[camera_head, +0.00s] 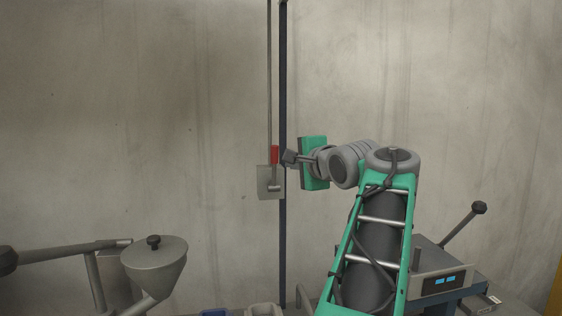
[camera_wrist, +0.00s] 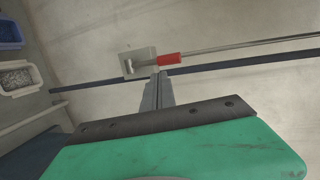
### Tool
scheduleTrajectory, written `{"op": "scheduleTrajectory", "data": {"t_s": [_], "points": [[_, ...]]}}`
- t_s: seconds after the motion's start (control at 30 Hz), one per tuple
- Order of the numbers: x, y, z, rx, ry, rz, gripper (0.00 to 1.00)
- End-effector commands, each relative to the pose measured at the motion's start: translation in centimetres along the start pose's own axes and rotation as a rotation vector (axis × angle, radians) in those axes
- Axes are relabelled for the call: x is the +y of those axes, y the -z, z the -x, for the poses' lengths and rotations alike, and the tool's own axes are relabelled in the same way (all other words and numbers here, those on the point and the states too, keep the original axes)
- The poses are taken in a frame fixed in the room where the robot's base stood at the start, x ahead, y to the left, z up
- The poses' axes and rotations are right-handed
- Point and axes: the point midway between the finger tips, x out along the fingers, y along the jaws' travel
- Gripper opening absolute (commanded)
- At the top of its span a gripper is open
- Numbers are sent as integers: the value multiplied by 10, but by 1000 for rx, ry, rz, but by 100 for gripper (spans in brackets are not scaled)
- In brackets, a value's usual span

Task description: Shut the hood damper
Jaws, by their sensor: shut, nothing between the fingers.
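The damper control is a rod (camera_head: 269,70) with a red grip (camera_head: 275,154) at its lower end, in front of a small grey plate (camera_head: 269,186) on the wall. In the wrist view the red grip (camera_wrist: 169,59) lies beside the plate (camera_wrist: 132,65), with the rod (camera_wrist: 235,46) running off to the right. My gripper (camera_head: 287,158) is shut and empty, its tips just right of the red grip in the head view. In the wrist view my gripper (camera_wrist: 157,74) reaches close to the grip's plate-side end. I cannot tell whether they touch.
A dark blue vertical post (camera_head: 283,230) runs close behind my fingertips. A metal funnel (camera_head: 155,262) stands lower left. A bench unit with a display (camera_head: 441,283) and a black-knobbed lever (camera_head: 479,208) is lower right. Bins (camera_wrist: 17,78) show at the wrist view's left.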

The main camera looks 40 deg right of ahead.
Motion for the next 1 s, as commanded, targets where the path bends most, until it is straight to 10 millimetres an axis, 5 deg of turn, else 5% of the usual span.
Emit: {"op": "scheduleTrajectory", "data": {"t_s": [0.2, 0.4, 1.0], "points": [[-7, -2, -46, -4, 1, 3, 0], [-13, -1, -70, -1, 0, 3, 0], [-27, 2, -81, 0, 0, 1, 0]]}}
